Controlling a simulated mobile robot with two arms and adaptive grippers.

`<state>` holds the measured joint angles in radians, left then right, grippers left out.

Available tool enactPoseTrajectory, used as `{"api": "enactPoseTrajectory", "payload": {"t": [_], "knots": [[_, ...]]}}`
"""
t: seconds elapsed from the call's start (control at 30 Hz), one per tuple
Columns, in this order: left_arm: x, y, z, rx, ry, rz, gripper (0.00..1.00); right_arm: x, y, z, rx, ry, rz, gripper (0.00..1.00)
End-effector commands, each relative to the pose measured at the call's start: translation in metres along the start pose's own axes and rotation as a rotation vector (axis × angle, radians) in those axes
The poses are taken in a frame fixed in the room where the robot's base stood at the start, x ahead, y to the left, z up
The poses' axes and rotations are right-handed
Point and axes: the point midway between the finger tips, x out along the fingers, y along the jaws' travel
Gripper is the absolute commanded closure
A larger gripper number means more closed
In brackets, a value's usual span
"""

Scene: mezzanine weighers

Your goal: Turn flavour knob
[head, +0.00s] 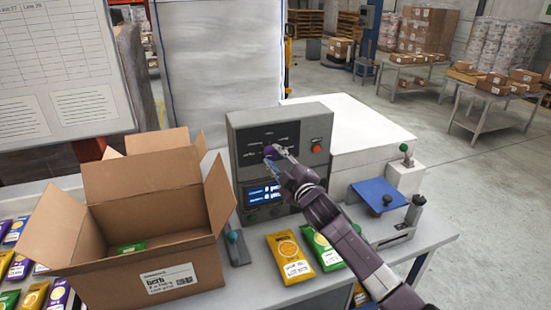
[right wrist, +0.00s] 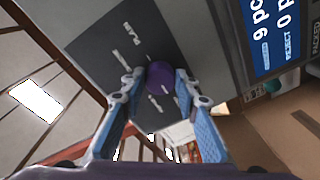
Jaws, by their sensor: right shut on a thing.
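The flavour knob (head: 268,152) is a small purple knob on the dark upper panel of the grey control box (head: 240,150). White labels stand around it; they are too small to read surely in the head view. In the right wrist view the round purple knob (right wrist: 160,76) sits between the fingertips of my right gripper (right wrist: 158,82). My right gripper (head: 276,153) is shut on the knob, one finger on each side, and partly hides it in the head view. My left gripper is not in view.
A lit blue display (head: 264,193) and an orange-red button (head: 316,149) are on the box. An open carton (head: 150,230) stands left of it. Yellow and green packets (head: 290,257) lie in front. A blue-topped scale (head: 378,195) stands to the right.

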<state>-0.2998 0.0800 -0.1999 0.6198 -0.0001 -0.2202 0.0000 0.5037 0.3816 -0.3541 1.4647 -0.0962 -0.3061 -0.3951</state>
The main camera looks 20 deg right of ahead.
Motion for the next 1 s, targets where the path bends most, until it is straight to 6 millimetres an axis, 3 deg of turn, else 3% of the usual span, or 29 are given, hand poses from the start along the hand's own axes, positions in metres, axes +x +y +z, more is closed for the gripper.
{"api": "enactPoseTrajectory", "payload": {"t": [0.37,1.0], "knots": [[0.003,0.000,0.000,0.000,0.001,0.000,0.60,0.000,-0.003,0.001,0.115,0.004,0.006,0.96],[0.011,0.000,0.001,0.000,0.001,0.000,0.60,0.000,-0.006,0.001,0.692,0.031,0.048,0.96]]}}
